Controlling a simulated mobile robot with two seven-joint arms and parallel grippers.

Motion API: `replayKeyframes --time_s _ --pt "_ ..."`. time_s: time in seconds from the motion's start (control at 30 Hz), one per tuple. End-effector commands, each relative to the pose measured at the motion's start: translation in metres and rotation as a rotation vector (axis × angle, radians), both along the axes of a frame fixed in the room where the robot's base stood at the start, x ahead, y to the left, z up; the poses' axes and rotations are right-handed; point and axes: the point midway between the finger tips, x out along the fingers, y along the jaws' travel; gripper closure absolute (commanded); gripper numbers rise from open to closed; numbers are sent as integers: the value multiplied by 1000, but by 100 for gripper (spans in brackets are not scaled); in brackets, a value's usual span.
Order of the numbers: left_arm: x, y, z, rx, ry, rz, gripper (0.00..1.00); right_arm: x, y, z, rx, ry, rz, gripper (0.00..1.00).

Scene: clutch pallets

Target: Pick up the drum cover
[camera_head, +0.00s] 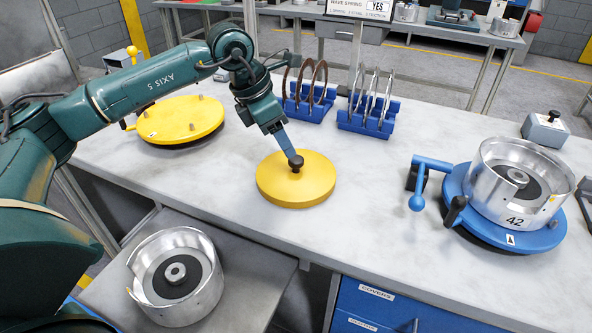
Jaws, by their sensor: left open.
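The drum cover (272,188) is a round yellow disc with a dark knob (296,166) at its centre. It lies flat on the white table, near the middle of the view. My left gripper (295,160) is directly at the knob, its narrow blue-grey fingers pointing down. The gripper is open; its fingers overlap the knob in the picture, and I cannot tell whether they touch it. My right gripper is not in view.
A yellow fixture with pegs (180,118) stands left. Blue racks (308,108) with upright rings stand behind the cover. A blue fixture (515,237) with a metal drum (514,205) stands right. Another drum (178,292) sits on a lower shelf.

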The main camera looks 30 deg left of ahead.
Motion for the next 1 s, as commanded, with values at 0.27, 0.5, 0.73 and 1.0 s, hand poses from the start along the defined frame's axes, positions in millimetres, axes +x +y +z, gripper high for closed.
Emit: replayKeyframes --time_s 0.27,0.5,0.73,1.0 --pt "8 -10 -24 -1 3 -1 45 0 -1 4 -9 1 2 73" --pt "16 -18 -50 -1 1 1 45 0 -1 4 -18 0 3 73" --pt "17 -18 -52 -1 0 0 45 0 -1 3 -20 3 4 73" --pt "17 -18 -51 -1 0 0 66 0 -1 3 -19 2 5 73"
